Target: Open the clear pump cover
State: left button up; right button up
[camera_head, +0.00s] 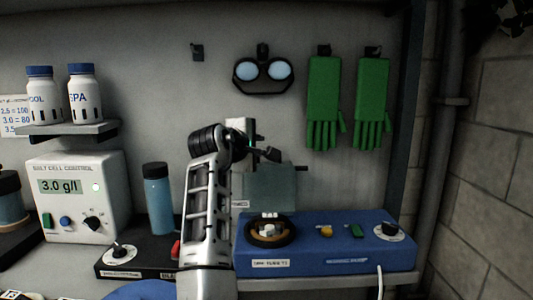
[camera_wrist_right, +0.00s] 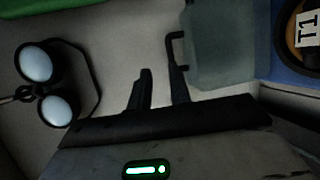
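The clear pump cover (camera_head: 268,190) is a grey-green see-through panel. It stands raised, roughly upright, at the back of the blue pump unit (camera_head: 335,228), and the round pump head (camera_head: 269,231) in front of it is uncovered. A small black handle (camera_head: 301,168) sticks out at the cover's upper right edge. My right gripper (camera_head: 270,154) is just above the cover's top. In the right wrist view its two fingers (camera_wrist_right: 160,78) are apart with nothing between them, and one fingertip is close to the handle (camera_wrist_right: 173,48); contact is unclear. My left gripper is not in view.
A white salt cell control box (camera_head: 78,195) is further left. Goggles (camera_head: 263,72) and green gloves (camera_head: 323,100) hang on the wall above.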

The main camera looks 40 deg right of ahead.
aim_at(268, 164)
jog(key=x, duration=0.2)
jog(key=f+x, duration=0.1)
jog(key=x, duration=0.1)
jog(key=p+x, duration=0.1)
jog(key=x, duration=0.1)
jog(key=shift+w+d+f, duration=0.1)
jog(key=shift+w+f, duration=0.05)
jog(key=shift+f, duration=0.2)
jog(key=shift+w+d+f, duration=0.2)
jog(key=shift+w+d, duration=0.1)
jog(key=shift+d, duration=0.25)
grip_shut()
